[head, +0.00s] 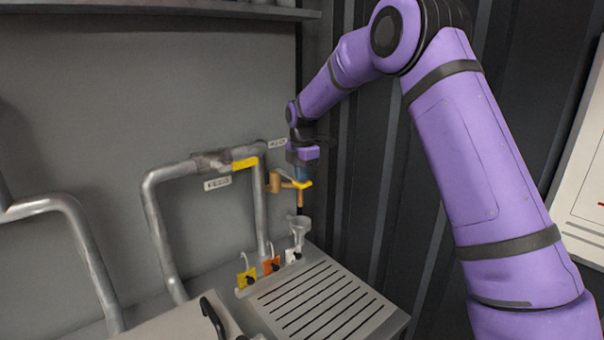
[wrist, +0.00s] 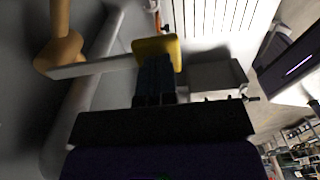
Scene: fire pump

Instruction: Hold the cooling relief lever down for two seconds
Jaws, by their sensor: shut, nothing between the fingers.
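The relief lever is a pale arm (wrist: 95,68) that runs from a brass valve body (head: 274,181) to a yellow end pad (head: 304,185). The brass body also shows at the upper left of the wrist view (wrist: 60,50). My gripper (head: 301,176) is shut and empty, pointing down, with its dark fingertips right over the yellow pad. In the wrist view the fingertips (wrist: 156,65) overlap the pad (wrist: 150,45); they look in contact, but I cannot tell how hard they press. The lever looks close to level, tilted slightly down toward its pad.
A grey funnel (head: 300,226) stands below the lever. Yellow (head: 246,278), orange (head: 271,266) and white (head: 293,256) tags line the slotted drain tray (head: 325,300). A pipe with a yellow band (head: 245,163) runs left of the valve. A ribbed dark wall is close on the right.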

